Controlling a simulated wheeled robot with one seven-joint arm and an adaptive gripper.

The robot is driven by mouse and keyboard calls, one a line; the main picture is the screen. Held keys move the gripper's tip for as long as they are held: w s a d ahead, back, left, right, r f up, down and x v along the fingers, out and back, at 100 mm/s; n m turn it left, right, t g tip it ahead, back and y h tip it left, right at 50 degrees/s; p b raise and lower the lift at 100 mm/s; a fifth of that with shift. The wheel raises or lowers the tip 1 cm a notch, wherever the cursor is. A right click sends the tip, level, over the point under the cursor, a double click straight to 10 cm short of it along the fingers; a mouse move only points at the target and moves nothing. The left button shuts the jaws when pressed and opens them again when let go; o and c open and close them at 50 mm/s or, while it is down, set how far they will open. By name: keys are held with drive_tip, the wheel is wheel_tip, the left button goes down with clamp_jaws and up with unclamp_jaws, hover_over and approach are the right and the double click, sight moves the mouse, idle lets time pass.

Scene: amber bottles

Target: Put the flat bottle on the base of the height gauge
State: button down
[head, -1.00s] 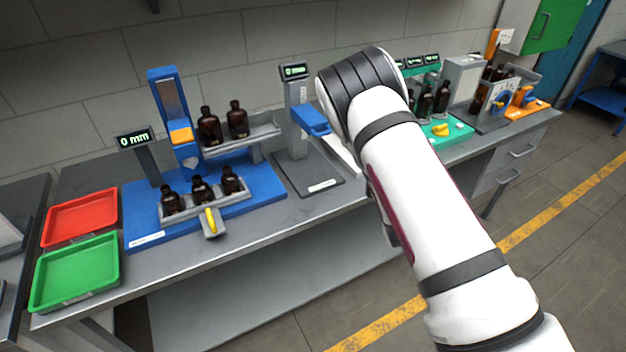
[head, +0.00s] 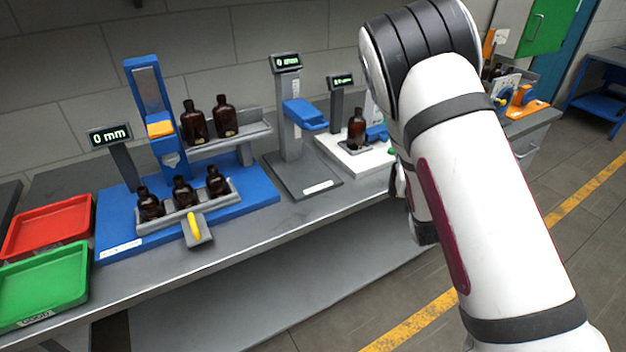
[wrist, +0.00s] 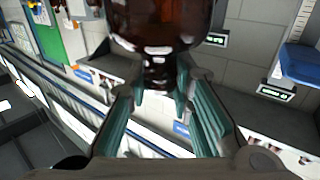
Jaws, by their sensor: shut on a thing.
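My gripper (wrist: 160,82) is shut on the neck of an amber bottle (wrist: 160,25), seen close up in the wrist view. The bottle's body runs out of the top of that view, so I cannot tell if it is flat. The height gauge (head: 290,110) stands mid-bench in the head view, with a grey column, a blue arm and a display reading 0 mm. Its flat dark grey base (head: 288,181) carries a white label at the front and no bottle. The gripper's distance from the base is unclear.
Left of the gauge, a blue station (head: 120,220) holds several amber bottles on two grey racks. Right of it, a white station (head: 345,160) bears one bottle (head: 356,129). Red (head: 45,222) and green (head: 42,283) trays lie at the far left.

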drive_tip(key=s+a+f+n+g+y+b, duration=0.1)
drive_tip(key=a+n+g+y, duration=0.15)
drive_tip(key=a+y, duration=0.4)
drive_tip(key=s+a+f+n+g+y+b, duration=0.1)
drive_tip(key=a+n+y, duration=0.25)
drive_tip(key=a, duration=0.65)
drive_tip(key=f+x, duration=0.1)
drive_tip(key=x, duration=1.6)
drive_tip(key=shift+w+a+f+n, duration=0.2)
drive_tip(key=shift+w+a+n, duration=0.05)
drive_tip(key=shift+w+n, duration=0.05)
drive_tip(key=shift+f+t, duration=0.15)
drive_tip(key=shift+t, duration=0.1)
drive_tip(key=c, duration=1.4)
unclamp_jaws()
